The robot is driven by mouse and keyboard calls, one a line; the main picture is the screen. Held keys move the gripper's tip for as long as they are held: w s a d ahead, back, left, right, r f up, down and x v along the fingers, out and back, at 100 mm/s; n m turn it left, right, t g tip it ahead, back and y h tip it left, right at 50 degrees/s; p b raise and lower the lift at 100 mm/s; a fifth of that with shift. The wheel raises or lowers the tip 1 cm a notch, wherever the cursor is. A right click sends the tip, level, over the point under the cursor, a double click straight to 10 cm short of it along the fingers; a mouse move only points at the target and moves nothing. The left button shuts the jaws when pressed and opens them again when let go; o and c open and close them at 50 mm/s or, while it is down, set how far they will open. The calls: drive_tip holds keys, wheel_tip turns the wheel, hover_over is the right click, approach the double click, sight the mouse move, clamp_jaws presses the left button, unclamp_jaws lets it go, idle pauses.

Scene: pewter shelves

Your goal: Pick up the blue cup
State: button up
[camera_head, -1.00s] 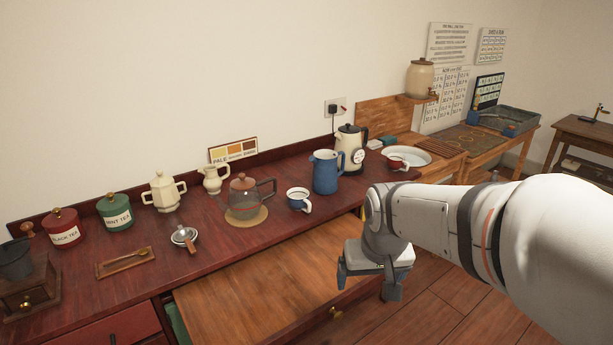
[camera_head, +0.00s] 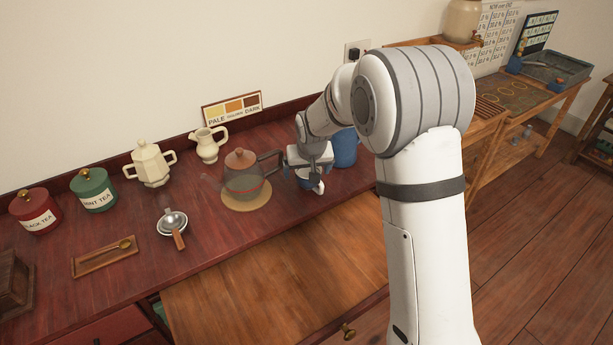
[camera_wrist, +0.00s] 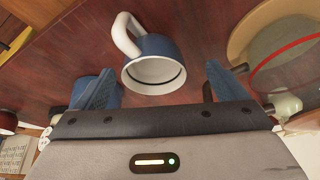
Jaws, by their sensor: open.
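The blue cup (camera_head: 305,184) has a white inside and a white handle. It stands on the red-brown counter, partly hidden under my gripper in the head view. In the wrist view the blue cup (camera_wrist: 160,62) shows its open mouth towards me, with its handle at the upper left. My gripper (camera_wrist: 158,84) is open, one blue finger on each side of the picture. The cup lies beyond and between the fingertips, with no contact visible. In the head view my gripper (camera_head: 308,163) is just above the cup.
The glass teapot (camera_head: 242,176) on a round mat stands close left of the cup. The blue jug (camera_head: 345,148) stands close right, partly hidden by my arm. A strainer (camera_head: 172,221) lies farther left. A wooden drawer front or board (camera_head: 265,280) extends below the counter's front edge.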

drive_tip(key=x, duration=0.3)
drive_tip(key=p+x, duration=0.1)
drive_tip(key=x, duration=0.1)
drive_tip(key=shift+w+d+f, duration=0.1)
drive_tip(key=shift+w+d, duration=0.1)
drive_tip(key=shift+d, duration=0.15)
drive_tip(key=c, duration=1.1)
drive_tip(key=shift+c, duration=0.2)
